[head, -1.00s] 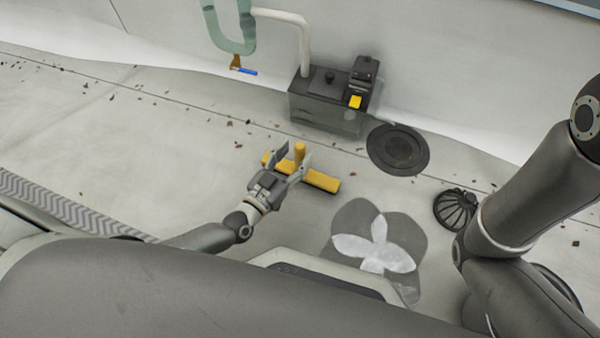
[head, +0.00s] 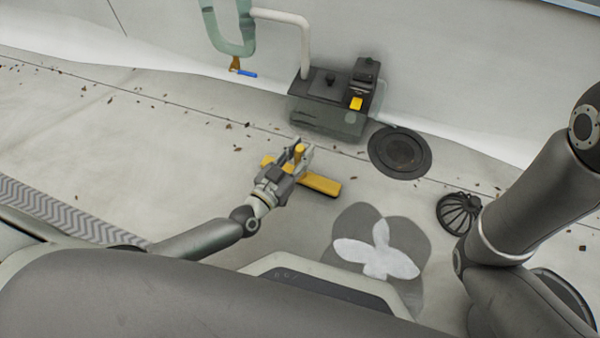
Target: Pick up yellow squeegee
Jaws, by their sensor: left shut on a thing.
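The yellow squeegee (head: 320,185) lies on the pale roof floor near the middle of the head view. Its wide yellow head runs from upper left to lower right, and its short handle stands up from the middle. My left gripper (head: 300,153) is shut on the handle, with a finger on each side. The gripper covers part of the squeegee's head. The squeegee seems to rest on the floor, though I cannot tell exactly.
A dark box unit (head: 330,105) with a yellow label stands against the wall. A round dark drain (head: 399,151) lies to its right, and a black domed strainer (head: 458,212) is nearer. A grey pad with a white fan shape (head: 376,254) lies in front. Small leaves are scattered about.

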